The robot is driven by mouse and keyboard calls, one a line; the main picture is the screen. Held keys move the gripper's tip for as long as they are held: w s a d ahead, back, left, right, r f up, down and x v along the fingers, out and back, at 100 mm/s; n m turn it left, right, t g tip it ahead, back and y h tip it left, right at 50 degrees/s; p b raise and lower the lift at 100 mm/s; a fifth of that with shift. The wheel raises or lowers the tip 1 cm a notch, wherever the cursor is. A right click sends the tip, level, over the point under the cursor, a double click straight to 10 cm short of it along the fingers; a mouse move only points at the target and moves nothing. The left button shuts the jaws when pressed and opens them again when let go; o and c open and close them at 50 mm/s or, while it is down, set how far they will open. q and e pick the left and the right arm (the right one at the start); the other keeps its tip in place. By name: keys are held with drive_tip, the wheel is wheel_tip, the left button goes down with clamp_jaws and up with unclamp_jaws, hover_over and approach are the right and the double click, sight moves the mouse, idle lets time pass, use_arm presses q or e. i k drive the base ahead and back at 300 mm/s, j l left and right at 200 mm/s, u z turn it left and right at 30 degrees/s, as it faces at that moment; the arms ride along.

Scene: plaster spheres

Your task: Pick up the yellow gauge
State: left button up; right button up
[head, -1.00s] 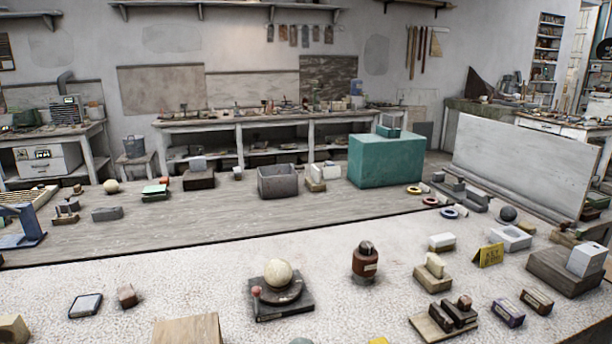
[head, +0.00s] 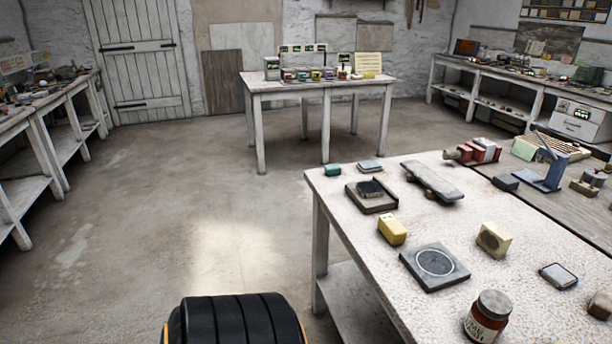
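A small yellow block-like thing (head: 392,230), which may be the yellow gauge, lies on the near speckled table (head: 335,190) close to its left edge. Its markings are too small to read. It lies just behind a grey square plate with a dark round face (head: 434,266). A cream block with a round face (head: 493,240) stands to its right. Neither of my grippers shows in the head view. A black ribbed part of mine is at the bottom edge, apart from the table.
A dark tray (head: 371,206), a grey board (head: 432,181) and a brown jar (head: 487,316) stand around the yellow thing. A small white table (head: 318,86) stands farther back. The floor (head: 150,230) left of the near table is clear.

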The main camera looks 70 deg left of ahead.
sight(395, 235)
drive_tip(key=u, duration=1.35)
